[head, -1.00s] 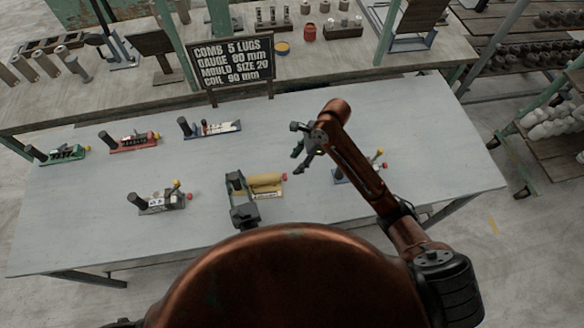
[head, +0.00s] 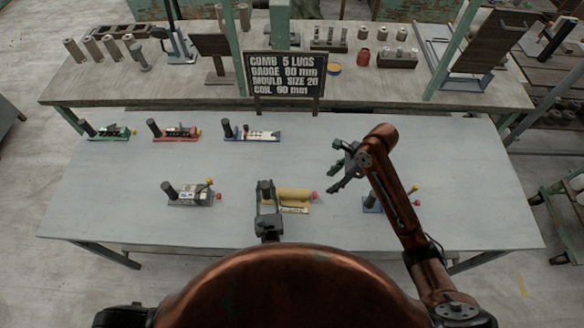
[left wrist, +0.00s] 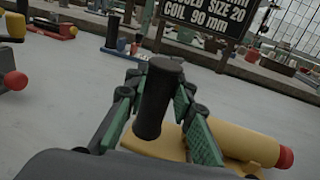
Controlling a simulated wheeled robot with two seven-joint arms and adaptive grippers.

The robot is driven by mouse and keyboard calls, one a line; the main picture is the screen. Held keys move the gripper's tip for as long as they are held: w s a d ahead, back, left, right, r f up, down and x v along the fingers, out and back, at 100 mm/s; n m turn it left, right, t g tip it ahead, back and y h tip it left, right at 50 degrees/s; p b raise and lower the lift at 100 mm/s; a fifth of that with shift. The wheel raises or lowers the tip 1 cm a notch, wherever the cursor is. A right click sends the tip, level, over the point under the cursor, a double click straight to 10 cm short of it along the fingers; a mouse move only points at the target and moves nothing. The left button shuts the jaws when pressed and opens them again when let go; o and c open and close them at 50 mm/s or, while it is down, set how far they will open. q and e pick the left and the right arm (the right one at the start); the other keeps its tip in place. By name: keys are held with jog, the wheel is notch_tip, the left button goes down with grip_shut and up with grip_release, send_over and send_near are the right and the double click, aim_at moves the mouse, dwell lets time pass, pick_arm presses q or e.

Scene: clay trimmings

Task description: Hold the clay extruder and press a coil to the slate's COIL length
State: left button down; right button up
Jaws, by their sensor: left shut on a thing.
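The clay extruder, with a yellow barrel (head: 295,194) and a red end knob, lies on the grey table. My left gripper (head: 265,191) is at its left end. In the left wrist view, the green-padded fingers of my left gripper (left wrist: 155,110) are shut on the extruder's upright black handle (left wrist: 155,95); the yellow barrel (left wrist: 238,143) extends to the right. The slate (head: 285,75) stands behind and its last line reads COIL 90 mm. My right gripper (head: 343,168) is open and empty above the table, right of the extruder. I see no coil.
A grey tool (head: 190,195) sits left of the extruder and a blue one (head: 373,205) is partly behind my right arm. Green (head: 108,133), red (head: 175,133) and blue-white (head: 252,133) tools line the back. The table's middle is mostly clear.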

pick_arm(q)
jog(key=shift+f, duration=0.1)
jog(key=c, duration=1.6)
grip_release()
jog(key=s, duration=0.4)
jog(key=s+d, duration=0.1)
jog(key=s, duration=0.7)
jog(key=shift+d, duration=0.4)
